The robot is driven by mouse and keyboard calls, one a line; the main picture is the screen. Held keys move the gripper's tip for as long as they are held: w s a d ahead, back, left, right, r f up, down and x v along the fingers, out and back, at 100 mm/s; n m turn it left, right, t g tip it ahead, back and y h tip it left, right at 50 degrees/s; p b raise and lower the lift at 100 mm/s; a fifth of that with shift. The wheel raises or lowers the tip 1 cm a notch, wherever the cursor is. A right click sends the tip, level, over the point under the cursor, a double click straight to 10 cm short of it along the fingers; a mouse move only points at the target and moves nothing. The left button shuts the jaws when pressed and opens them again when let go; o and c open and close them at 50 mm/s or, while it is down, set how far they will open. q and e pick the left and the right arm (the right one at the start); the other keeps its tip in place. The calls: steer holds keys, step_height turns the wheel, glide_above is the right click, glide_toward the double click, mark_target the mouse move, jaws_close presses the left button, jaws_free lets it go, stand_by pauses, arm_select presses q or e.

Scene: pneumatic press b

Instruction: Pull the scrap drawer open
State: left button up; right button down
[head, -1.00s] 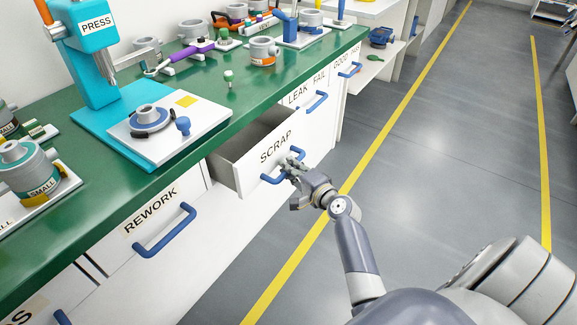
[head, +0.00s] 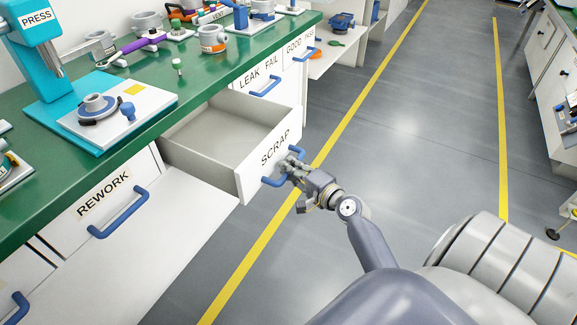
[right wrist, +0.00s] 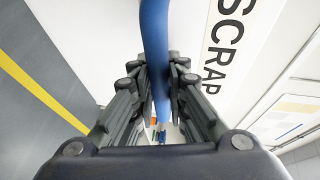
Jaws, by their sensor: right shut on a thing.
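The scrap drawer (head: 215,140) is pulled well out of the bench and shows an empty grey inside. Its white front carries the SCRAP label (head: 275,148) and a blue handle (head: 270,181). My right gripper (head: 290,168) is shut on that handle, in front of the drawer. In the right wrist view the handle (right wrist: 154,45) runs between the two dark fingers (right wrist: 155,100), with the SCRAP label to its right. My left gripper is not in view.
The REWORK drawer (head: 75,225), with a blue handle (head: 118,213), is shut at the left. The LEAK FAIL drawer (head: 250,78) is shut beyond the scrap drawer. The green bench top (head: 190,90) holds a blue press (head: 45,60) and parts. The grey floor (head: 400,130) is clear.

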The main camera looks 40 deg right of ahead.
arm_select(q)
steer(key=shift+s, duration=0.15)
arm_select(e)
steer(key=c, duration=1.8)
jaws_free()
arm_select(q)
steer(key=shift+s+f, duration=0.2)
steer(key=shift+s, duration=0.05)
arm_select(e)
steer(key=shift+o, duration=1.2)
steer(key=shift+s, duration=0.1)
steer(key=s+r, duration=0.2)
steer(key=s, duration=0.9)
steer(key=shift+s, duration=0.3)
steer(key=shift+a, duration=0.1)
